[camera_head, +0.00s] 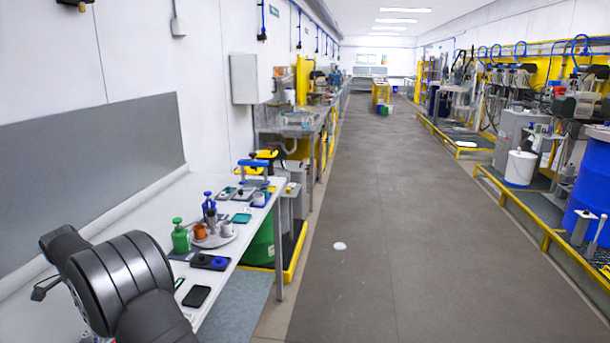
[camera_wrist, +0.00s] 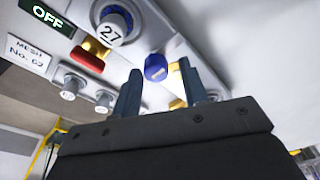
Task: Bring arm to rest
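In the wrist view my gripper (camera_wrist: 160,68) has its two blue-grey fingers standing apart with a gap between them, and nothing shows held. A blue knob (camera_wrist: 155,67) on a grey control panel (camera_wrist: 185,48) appears between and beyond the fingertips. How far the fingers are from the panel I cannot tell. In the camera_head view my dark arm (camera_head: 118,275) is bent at the lower left, over the white bench. The gripper itself is hidden or outside that view.
The panel carries a dial marked 27 (camera_wrist: 112,28), a red knob (camera_wrist: 88,58), smaller knobs (camera_wrist: 72,86) and an OFF display (camera_wrist: 47,14). The aisle floor (camera_head: 370,220) is mostly clear.

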